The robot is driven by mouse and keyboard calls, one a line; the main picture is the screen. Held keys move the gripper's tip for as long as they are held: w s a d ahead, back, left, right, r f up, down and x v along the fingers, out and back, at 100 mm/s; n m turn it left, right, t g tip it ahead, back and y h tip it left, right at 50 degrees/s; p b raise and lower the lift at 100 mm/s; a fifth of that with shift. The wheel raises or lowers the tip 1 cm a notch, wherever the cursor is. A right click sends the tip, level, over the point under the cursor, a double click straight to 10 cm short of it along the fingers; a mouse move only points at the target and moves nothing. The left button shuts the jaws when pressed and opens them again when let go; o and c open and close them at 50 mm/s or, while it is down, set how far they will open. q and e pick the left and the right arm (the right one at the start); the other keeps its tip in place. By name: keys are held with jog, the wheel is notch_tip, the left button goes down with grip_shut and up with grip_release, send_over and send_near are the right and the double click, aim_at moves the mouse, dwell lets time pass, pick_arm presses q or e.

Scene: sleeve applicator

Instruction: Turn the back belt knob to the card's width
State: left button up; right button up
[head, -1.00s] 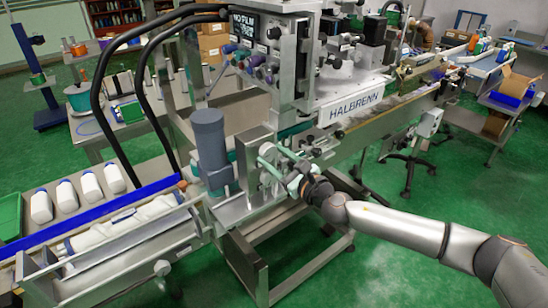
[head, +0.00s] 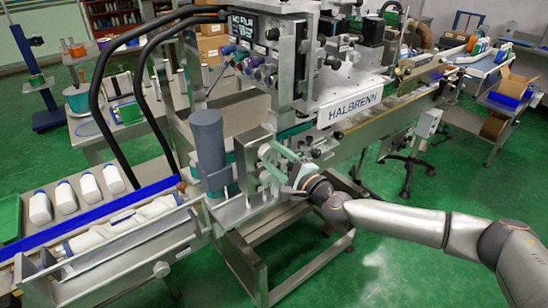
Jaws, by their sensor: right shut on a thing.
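My right gripper (head: 269,163) reaches in from the right at the front of the machine, beside the grey cylinder (head: 208,142). Its pale green fingers are shut on a small knob at the metal side plate. The fingers mostly hide that knob, so its pointer or scale cannot be read. I cannot tell from this view whether it is the back belt knob. No card with a width can be made out. My left gripper is not in view.
The machine's white HALBRENN panel (head: 351,106) is above and right of my gripper. A trough (head: 120,262) with white bottles lies at lower left, beside a blue rail (head: 95,213). Green floor (head: 400,240) is open around my right arm.

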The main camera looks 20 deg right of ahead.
jog(key=shift+n, duration=0.5)
jog(key=o, duration=1.4)
jog(key=shift+s, duration=0.1)
jog(key=b+v, duration=0.1)
jog(key=v, duration=1.1)
jog(key=shift+s+d+r+b, duration=0.1)
jog(key=shift+s+b, duration=0.05)
jog(key=shift+b, duration=0.2)
